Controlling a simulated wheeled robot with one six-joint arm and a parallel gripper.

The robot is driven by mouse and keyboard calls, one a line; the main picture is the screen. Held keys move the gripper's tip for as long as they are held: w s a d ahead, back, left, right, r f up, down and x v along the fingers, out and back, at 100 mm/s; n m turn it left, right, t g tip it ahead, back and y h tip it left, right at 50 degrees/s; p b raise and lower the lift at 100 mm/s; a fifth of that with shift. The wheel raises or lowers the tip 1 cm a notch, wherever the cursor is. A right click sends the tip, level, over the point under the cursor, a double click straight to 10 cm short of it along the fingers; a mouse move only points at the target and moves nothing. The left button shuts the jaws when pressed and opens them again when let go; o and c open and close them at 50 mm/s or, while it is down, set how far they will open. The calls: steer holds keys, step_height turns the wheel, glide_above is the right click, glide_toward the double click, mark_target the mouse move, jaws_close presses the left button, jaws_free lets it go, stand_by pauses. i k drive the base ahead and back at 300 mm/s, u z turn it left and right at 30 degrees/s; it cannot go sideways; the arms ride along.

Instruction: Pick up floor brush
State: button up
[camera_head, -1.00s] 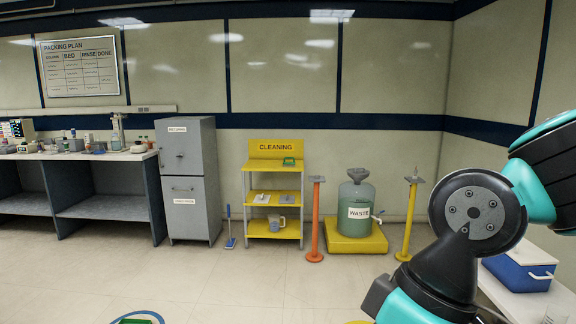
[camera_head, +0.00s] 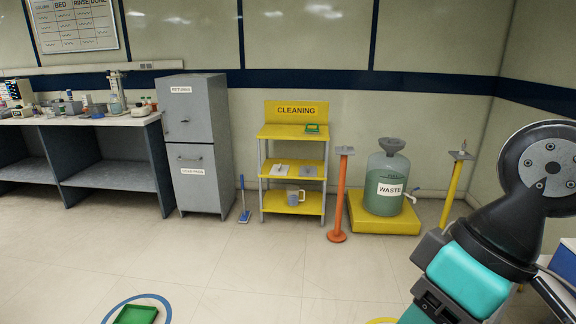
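The floor brush (camera_head: 244,205) is blue with a long thin handle. It stands upright on the floor between the grey cabinet and the yellow cleaning shelf, its head resting on the floor. My arm fills the right side of the view, well apart from the brush. My gripper is outside the view, so what it holds cannot be seen.
The grey cabinet (camera_head: 198,143) stands left of the brush and the yellow cleaning shelf (camera_head: 293,203) right of it. An orange post (camera_head: 340,195) and a green waste vessel (camera_head: 387,178) stand further right. A green tray (camera_head: 136,314) lies on the near floor. Open floor lies between.

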mark_target(317, 130)
steer(key=z, duration=0.15)
steer(key=i, duration=5)
steer(key=u, duration=0.25)
